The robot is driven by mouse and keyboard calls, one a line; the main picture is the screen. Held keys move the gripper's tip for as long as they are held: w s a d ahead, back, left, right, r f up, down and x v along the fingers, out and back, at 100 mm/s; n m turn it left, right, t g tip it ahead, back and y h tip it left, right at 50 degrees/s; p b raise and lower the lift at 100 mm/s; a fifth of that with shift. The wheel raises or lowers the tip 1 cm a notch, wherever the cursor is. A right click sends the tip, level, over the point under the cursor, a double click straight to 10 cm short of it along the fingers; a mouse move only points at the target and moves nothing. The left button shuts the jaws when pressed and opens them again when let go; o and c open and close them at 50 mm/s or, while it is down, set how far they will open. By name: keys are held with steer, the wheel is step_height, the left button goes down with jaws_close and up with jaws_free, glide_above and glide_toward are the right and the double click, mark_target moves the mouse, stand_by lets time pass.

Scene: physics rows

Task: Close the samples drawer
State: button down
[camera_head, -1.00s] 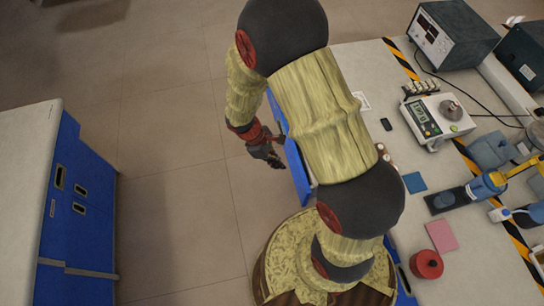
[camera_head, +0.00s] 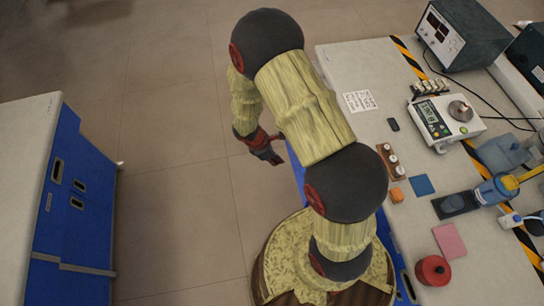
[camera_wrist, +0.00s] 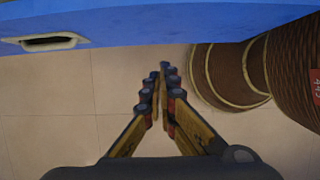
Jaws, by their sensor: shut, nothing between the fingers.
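A blue front (camera_head: 297,172) shows in the head view beside my arm, on the floor side of the bench. Most of it is hidden behind the arm, so I cannot tell how far the drawer stands out. In the wrist view a blue front (camera_wrist: 180,28) with a slot handle (camera_wrist: 50,42) crosses the top. No label is readable, so I cannot confirm it is the samples drawer. My gripper (camera_head: 268,156) is shut and empty, over the floor just left of the blue front. In the wrist view its fingertips (camera_wrist: 165,72) are together below the blue front; contact is not clear.
A blue cabinet (camera_head: 75,190) stands at the left. Floor (camera_head: 180,150) between is clear. My round base is close below the arm.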

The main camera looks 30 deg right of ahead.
steer(key=shift+s+d+f+b, duration=0.1)
steer(key=shift+s+d+b, duration=0.15)
steer(key=shift+d, duration=0.75)
steer(key=shift+s+d+f+b, duration=0.1)
steer(key=shift+s+d, duration=0.2)
steer(key=shift+d, duration=0.7)
steer(key=s+d, duration=0.3)
steer(key=d, duration=0.7)
steer(key=s+d, duration=0.3)
steer(key=d, duration=0.8)
steer(key=shift+d, duration=0.25)
steer(key=shift+a, duration=0.1)
